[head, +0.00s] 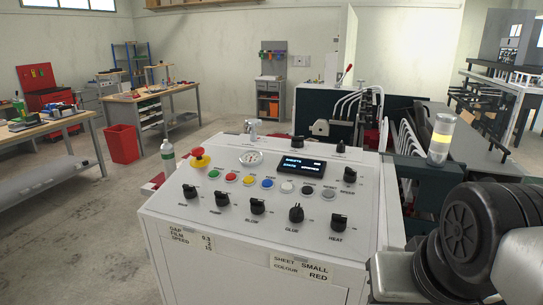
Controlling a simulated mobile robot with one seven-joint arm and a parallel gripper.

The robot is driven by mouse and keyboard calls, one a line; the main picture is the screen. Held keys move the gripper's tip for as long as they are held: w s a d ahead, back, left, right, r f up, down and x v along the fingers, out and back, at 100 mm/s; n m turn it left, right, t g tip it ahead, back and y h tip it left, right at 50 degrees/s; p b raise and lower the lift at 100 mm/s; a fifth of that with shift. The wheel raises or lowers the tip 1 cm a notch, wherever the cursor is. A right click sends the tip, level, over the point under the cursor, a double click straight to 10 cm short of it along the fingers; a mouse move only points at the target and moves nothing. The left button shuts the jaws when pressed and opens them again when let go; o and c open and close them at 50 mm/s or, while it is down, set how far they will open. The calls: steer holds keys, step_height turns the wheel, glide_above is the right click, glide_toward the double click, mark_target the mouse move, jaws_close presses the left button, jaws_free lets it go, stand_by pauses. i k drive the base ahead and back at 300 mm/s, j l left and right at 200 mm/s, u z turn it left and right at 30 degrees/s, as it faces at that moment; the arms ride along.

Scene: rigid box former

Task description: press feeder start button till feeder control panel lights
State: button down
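The white feeder control panel (170,210) stands in the middle of the head view with its sloped top facing me. A row of small round buttons crosses it: a green button (214,174), a red button (231,177), a yellow button (249,180), a blue button (267,184) and several pale ones. Their labels are too small to read. A dark display (302,168) shows lit blue text, its lower line unclear. No button is clearly lit. My dark arm fills the lower right; my gripper's fingertips are not in view.
A red mushroom knob (200,158) sits at the panel's left, and several black knobs line the front. A beacon (440,138) glows amber at the right. Dark machinery stands behind. A bottle (168,156) is beside the panel. Workbenches stand left, with open floor between.

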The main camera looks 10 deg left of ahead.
mark_target(213, 174)
steer(key=j, duration=2.05)
steer(key=i+z, duration=0.05)
steer(key=i, duration=0.05)
